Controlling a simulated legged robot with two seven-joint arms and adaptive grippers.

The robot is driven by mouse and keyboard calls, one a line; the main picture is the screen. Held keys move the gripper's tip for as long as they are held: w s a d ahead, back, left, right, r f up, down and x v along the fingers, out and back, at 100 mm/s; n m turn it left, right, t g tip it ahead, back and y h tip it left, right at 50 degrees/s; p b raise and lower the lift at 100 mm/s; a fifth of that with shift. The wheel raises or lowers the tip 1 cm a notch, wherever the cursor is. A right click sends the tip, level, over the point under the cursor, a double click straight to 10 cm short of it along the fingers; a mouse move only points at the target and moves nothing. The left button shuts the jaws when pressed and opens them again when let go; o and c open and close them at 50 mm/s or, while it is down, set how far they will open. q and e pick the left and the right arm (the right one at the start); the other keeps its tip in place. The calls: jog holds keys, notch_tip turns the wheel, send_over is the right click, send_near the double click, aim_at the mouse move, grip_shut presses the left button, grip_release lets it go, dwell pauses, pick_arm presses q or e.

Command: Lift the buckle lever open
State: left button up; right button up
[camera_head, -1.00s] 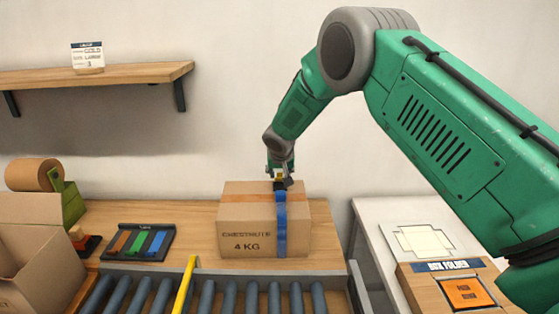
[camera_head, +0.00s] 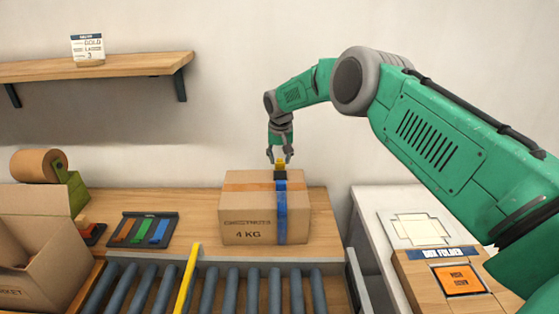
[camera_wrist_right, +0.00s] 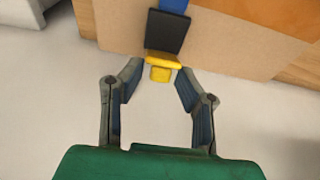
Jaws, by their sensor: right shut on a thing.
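A cardboard box (camera_head: 240,205) marked 4 KG stands on the wooden bench, with a blue strap (camera_head: 281,215) around it. The strap's black buckle (camera_head: 280,176) sits on the box top and also shows in the right wrist view (camera_wrist_right: 167,32). The yellow lever (camera_head: 281,162) sticks up from the buckle; in the right wrist view its yellow end (camera_wrist_right: 162,62) lies between my fingertips. My right gripper (camera_head: 279,158) is above the box, shut on the lever, pointing down. My left gripper is out of view.
Conveyor rollers (camera_head: 232,287) with a yellow bar (camera_head: 187,280) lie in front. An open carton (camera_head: 30,245), a tape roll (camera_head: 38,166) and a dark tray with coloured strips (camera_head: 142,230) are at left. The box folder (camera_head: 450,275) is at right.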

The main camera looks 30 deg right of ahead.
aim_at(280, 176)
jog(key=shift+w+r, duration=0.1)
jog(key=shift+r, duration=0.05)
jog(key=o, duration=0.8)
jog(key=shift+o, duration=0.3)
jog(key=shift+d, duration=0.1)
jog(key=v, duration=1.1)
jog(key=shift+r, duration=0.25)
